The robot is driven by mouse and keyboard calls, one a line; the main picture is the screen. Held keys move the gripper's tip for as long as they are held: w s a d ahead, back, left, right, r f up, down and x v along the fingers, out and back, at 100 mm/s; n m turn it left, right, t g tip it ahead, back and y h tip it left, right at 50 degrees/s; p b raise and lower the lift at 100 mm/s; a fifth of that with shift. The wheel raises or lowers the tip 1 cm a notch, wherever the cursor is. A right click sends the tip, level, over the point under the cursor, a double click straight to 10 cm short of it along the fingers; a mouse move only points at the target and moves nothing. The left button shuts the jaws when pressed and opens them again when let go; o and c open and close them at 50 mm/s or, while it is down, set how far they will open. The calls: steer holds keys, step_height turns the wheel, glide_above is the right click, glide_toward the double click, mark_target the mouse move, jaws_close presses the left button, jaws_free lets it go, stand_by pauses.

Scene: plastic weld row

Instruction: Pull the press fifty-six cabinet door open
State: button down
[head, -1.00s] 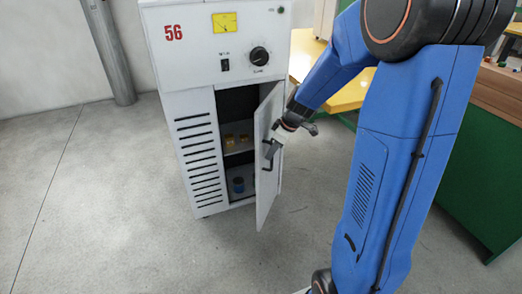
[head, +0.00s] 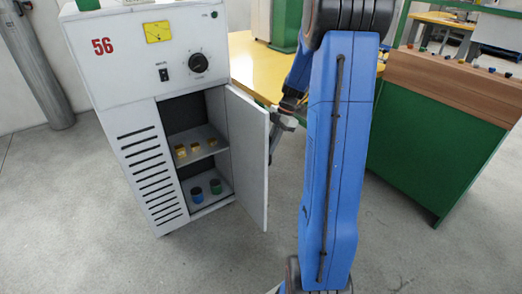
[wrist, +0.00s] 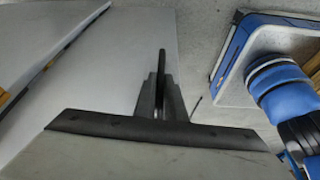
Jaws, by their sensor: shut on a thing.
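The white cabinet marked 56 (head: 122,75) stands at the left of the head view. Its door (head: 246,158) is hinged on the right and stands wide open, showing the shelves inside. My gripper (head: 281,123) is at the door's outer face, near its free edge. In the wrist view my gripper (wrist: 160,98) is shut on the dark door handle (wrist: 162,62), beside the pale door panel (wrist: 95,85). The handle is mostly hidden in the head view.
Small yellow blocks (head: 195,148) sit on the upper shelf (head: 208,140). A blue pot (head: 197,195) and a green pot (head: 216,187) stand below. A yellow table (head: 255,68) is behind the door, and a green bench (head: 430,145) is at the right. Floor in front is clear.

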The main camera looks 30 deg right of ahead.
steer(key=shift+w+d, duration=0.15)
steer(key=shift+d, duration=0.45)
steer(key=shift+w+d, duration=0.15)
steer(key=shift+d, duration=0.4)
steer(key=c, duration=1.8)
jaws_free()
steer(key=shift+r, duration=0.1)
steer(key=v, duration=1.7)
steer(key=shift+r, duration=0.15)
steer(key=shift+s, duration=0.15)
